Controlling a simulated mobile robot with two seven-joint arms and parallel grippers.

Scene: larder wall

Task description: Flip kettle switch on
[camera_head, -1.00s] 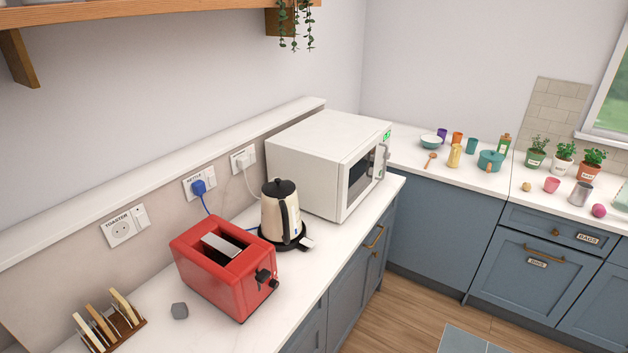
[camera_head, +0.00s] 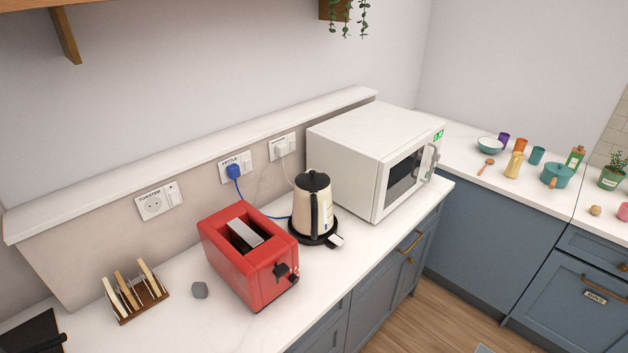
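The cream kettle (camera_head: 303,207) with a black lid and handle stands upright on its round black base (camera_head: 312,235) on the counter, between the toaster and the microwave. A small light tab (camera_head: 336,241) sticks out at the base's front right. A wall socket labelled KETTLE (camera_head: 236,165) holds a blue plug (camera_head: 234,172), and its blue cord runs down behind the toaster toward the kettle. The socket plate has a rocker switch (camera_head: 246,160) on its right side; its position is too small to tell. Neither of my grippers is in view.
A red toaster (camera_head: 247,257) stands left of the kettle, a white microwave (camera_head: 370,160) right of it. The TOASTER socket (camera_head: 155,203) is empty. A wooden shelf (camera_head: 140,8) hangs above.

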